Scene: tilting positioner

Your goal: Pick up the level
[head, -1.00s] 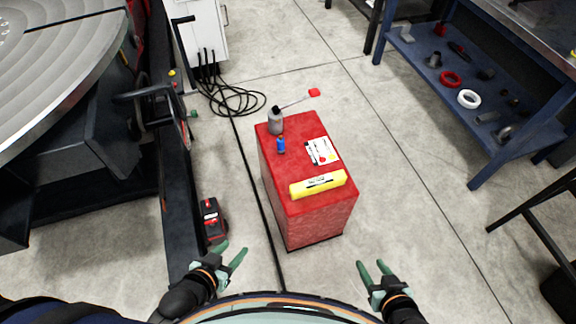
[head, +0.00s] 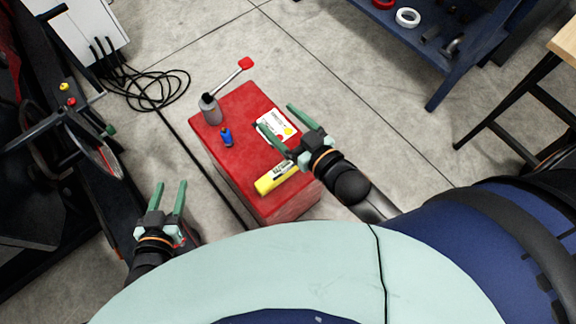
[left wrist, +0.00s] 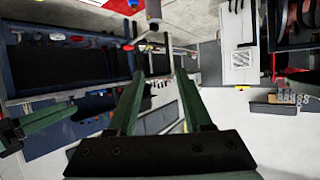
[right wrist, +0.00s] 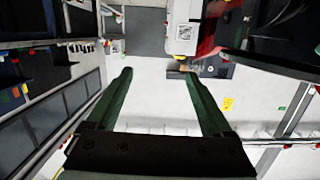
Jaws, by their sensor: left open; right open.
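The level, a yellow bar with a dark-marked label (head: 266,185), lies on the near end of the red cabinet's top (head: 238,165) in the head view. Its right end is partly hidden by my right gripper's wrist. My right gripper (head: 277,118) is open and empty, seen over the cabinet top, with its fingers pointing past the level toward the white card. My left gripper (head: 171,186) is open and empty, left of the cabinet and apart from it. Neither wrist view clearly shows the level.
Black cables (head: 150,90) lie on the floor behind. A blue shelf (head: 440,50) stands at upper right.

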